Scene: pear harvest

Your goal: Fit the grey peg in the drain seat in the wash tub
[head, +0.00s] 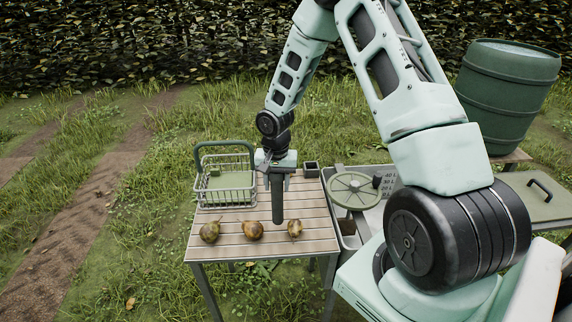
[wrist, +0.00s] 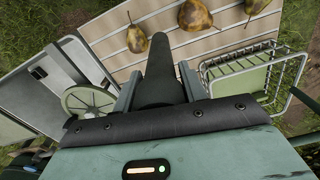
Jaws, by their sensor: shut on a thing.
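My gripper (head: 277,178) is shut on the grey peg (head: 277,205), a dark tapered cylinder that hangs upright above the slatted table. In the wrist view the peg (wrist: 160,72) stands out between the two fingers (wrist: 158,92). What looks like the grey wash tub (head: 374,216) is right of the table, partly behind my arm and under a green spoked wheel. The grey unit shows at the left in the wrist view (wrist: 48,92). I cannot make out the drain seat in either view.
Several pears lie on the slatted table (head: 300,250), including one (head: 253,230) near the peg. A wire basket (head: 226,188) stands on its left. A small dark box (head: 311,169) is at the back. A barrel (head: 508,95) stands far right.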

